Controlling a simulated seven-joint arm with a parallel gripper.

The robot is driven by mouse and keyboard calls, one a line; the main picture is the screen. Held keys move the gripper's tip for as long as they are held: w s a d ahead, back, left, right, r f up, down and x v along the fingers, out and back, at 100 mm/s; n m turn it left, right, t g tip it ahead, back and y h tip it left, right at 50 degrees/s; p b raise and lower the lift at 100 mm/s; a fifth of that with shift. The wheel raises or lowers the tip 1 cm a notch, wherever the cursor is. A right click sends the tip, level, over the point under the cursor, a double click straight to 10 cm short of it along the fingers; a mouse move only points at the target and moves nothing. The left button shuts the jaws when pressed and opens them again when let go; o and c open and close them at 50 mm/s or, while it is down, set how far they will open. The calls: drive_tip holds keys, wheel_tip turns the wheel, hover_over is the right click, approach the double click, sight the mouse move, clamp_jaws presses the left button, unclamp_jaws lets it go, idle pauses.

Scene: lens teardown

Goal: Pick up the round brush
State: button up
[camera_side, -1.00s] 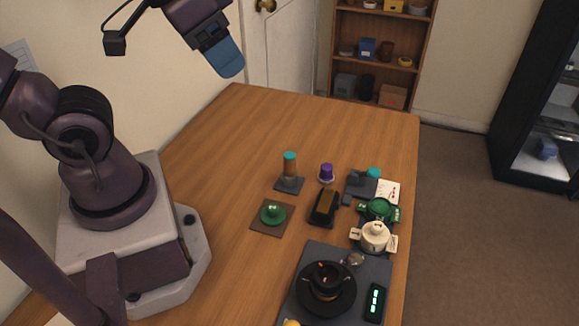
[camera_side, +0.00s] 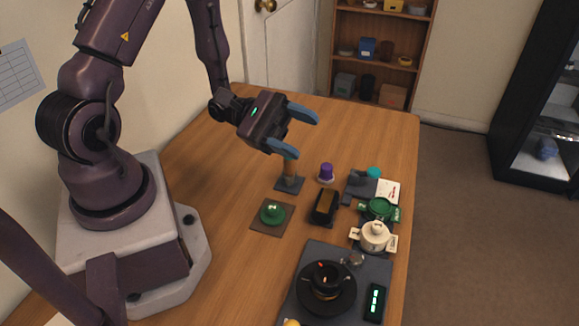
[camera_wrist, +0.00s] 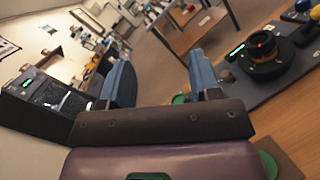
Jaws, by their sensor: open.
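No part is plainly a round brush. A brown upright cylinder (camera_side: 289,173) stands on a small dark base; its teal top is mostly hidden behind my finger. A small purple knob-like piece (camera_side: 326,171) with a pale lower rim stands to its right. I cannot tell which is the brush. My gripper (camera_side: 305,135) is open and empty, with blue fingers pointing right, and appears just above the brown cylinder in the side view. In the wrist view my gripper (camera_wrist: 160,65) shows both fingers apart with nothing held between them.
A green domed piece (camera_side: 272,212) sits on a brown mat. A black holder with a brown block (camera_side: 323,206), a green ringed fixture (camera_side: 379,208) and a cream pot-like fixture (camera_side: 373,237) stand to the right. A dark lens (camera_side: 325,283) is on a grey platform (camera_side: 350,258) in front.

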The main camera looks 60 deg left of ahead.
sight(290, 169)
drive_tip(key=a+f+n+t+y, duration=0.3)
drive_tip(key=f+n+y, duration=0.2)
drive_tip(key=n, duration=0.1)
drive_tip(key=a+f+n+t+y, duration=0.3)
drive_tip(key=f+n+y, duration=0.2)
drive_tip(key=n+y, duration=0.1)
drive_tip(key=a+f+n+t+y, duration=0.3)
drive_tip(key=a+f+n+y, duration=0.1)
drive_tip(key=f+n+y, duration=0.1)
drive_tip(key=shift+w+f+n+t+y, duration=0.2)
drive_tip(key=shift+n+t+y, duration=0.1)
drive_tip(key=shift+n, duration=0.5)
drive_tip(key=shift+w+f, duration=0.1)
drive_tip(key=shift+f, duration=0.05)
drive_tip(key=shift+w, duration=2.4)
drive_tip(key=c, duration=1)
